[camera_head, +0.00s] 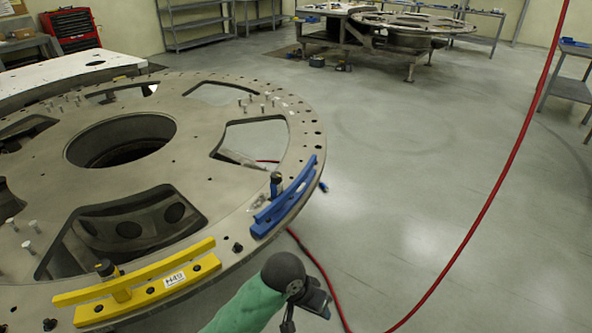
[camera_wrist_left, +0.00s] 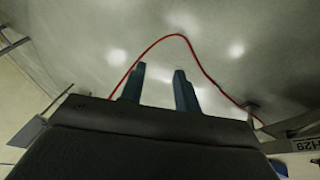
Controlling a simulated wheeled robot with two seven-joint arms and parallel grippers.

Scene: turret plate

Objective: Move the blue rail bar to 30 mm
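The blue rail bar (camera_head: 300,180) sits on the right rim of the big round turret plate (camera_head: 185,190), angled up to the right. It lies along a lower blue base piece (camera_head: 270,224), with a dark-topped clamp knob (camera_head: 276,180) beside it. The scale and its millimetre marks are too small to read. My left gripper (camera_head: 314,298) is out past the plate's rim, below and right of the blue rail, apart from it. In the left wrist view its two fingers (camera_wrist_left: 160,72) are spread with nothing between them. My right gripper is not in view.
A yellow rail with base (camera_head: 150,285) and a knob (camera_head: 106,268) sits on the plate's near edge. Bolts and large cutouts dot the plate. A red hose (camera_head: 490,195) hangs at the right. The floor (camera_head: 400,180) beyond the rim is mostly clear.

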